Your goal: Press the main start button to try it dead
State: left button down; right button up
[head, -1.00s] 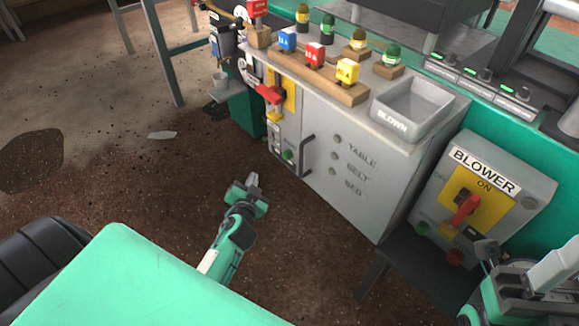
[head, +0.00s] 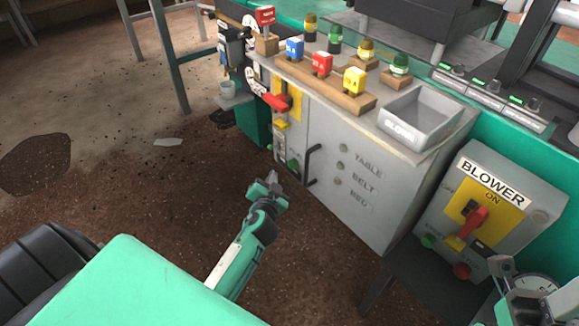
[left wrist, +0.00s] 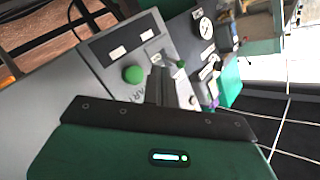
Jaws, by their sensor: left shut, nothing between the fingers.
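The main cabinet (head: 345,205) is grey, with a narrow switch panel on its left side. A green button (head: 293,164) sits low on that panel, partly hidden by my left gripper's tip area. My left gripper (head: 273,179) is shut and empty, just in front of and below the button, apparently short of it. In the left wrist view the green button (left wrist: 133,74) stands out from the panel beside lettering that is partly hidden. The shut fingers (left wrist: 165,88) point at the panel to the right of the button.
A red lever (head: 275,102) on a yellow plate is above the button. A black door handle (head: 312,165) stands out to its right. The blower box (head: 500,225) has its own red lever and buttons. Colored plugs and a grey tray (head: 418,115) are on the cabinet top.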

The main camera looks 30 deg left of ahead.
pick_arm(q)
jog(key=shift+w+d, duration=0.3)
jog(key=shift+w, duration=0.45)
jog(key=shift+w+d, duration=0.3)
jog(key=shift+w, duration=0.4)
dwell(1.0)
jog(key=shift+w+d+b, duration=0.2)
jog(key=shift+w+b, duration=0.15)
jog(key=shift+w, duration=0.05)
jog(key=shift+w+d, duration=0.15)
jog(key=shift+w, duration=0.3)
dwell(0.6)
dwell(0.4)
jog(key=shift+s+a, duration=0.3)
jog(key=shift+s, duration=0.55)
jog(key=s, duration=0.1)
jog(key=s+a, duration=0.1)
jog(key=s, duration=0.1)
jog(key=s+a+p, duration=0.1)
jog(key=shift+s, duration=0.3)
